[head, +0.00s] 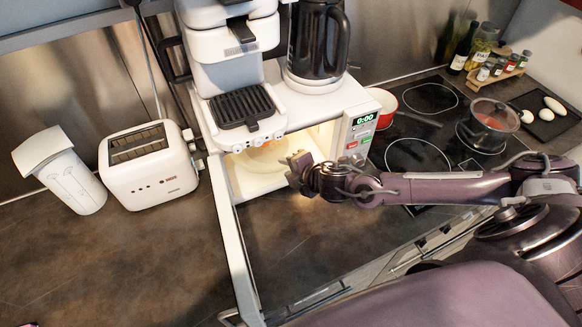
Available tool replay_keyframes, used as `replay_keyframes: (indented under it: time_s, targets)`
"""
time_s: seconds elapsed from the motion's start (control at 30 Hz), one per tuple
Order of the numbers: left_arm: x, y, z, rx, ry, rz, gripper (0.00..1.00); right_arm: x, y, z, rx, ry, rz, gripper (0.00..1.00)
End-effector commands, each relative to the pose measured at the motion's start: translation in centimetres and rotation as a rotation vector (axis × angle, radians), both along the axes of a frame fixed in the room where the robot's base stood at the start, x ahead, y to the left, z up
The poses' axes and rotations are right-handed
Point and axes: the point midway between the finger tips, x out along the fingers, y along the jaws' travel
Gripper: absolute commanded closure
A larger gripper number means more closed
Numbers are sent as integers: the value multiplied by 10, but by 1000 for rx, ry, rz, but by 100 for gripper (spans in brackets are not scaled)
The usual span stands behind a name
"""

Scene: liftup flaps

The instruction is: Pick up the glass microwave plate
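The glass microwave plate (258,160) is a pale, see-through disc inside the lit microwave (357,125). It lies on the cavity floor, and its right side is partly hidden by my gripper. The microwave door (234,245) stands open on the left and points toward me. My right gripper (296,163) reaches in from the right to the microwave's opening, close to the plate's right edge. Its fingers are small and dark here, so I cannot tell whether they are open or touch the plate. My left gripper is not in view.
A white toaster (148,165) and a white container (62,175) are to the left. The left counter front is clear.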

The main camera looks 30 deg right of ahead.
Motion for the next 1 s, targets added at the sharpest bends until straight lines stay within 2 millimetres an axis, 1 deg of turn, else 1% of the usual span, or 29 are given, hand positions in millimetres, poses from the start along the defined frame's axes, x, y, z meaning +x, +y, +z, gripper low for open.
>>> replay_keyframes:
  time_s: [0.07,0.17,0.3,0.33,0.57,0.6,0.77,0.8,1.0]
  targets:
    - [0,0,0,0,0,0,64,0,0,0,0,0,0,69]
    - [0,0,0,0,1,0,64,0,0,0,0,0,0,81]
    - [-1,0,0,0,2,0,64,0,0,0,0,0,0,100]
    - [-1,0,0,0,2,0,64,0,0,0,0,0,0,100]
    - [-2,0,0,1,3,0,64,-1,0,0,0,1,0,100]
    - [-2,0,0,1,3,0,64,-1,0,0,0,1,0,92]
    - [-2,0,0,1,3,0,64,-1,0,0,0,1,0,71]
    - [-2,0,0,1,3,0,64,-1,0,0,0,1,0,70]
    - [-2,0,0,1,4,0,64,0,0,0,-1,0,-1,70]
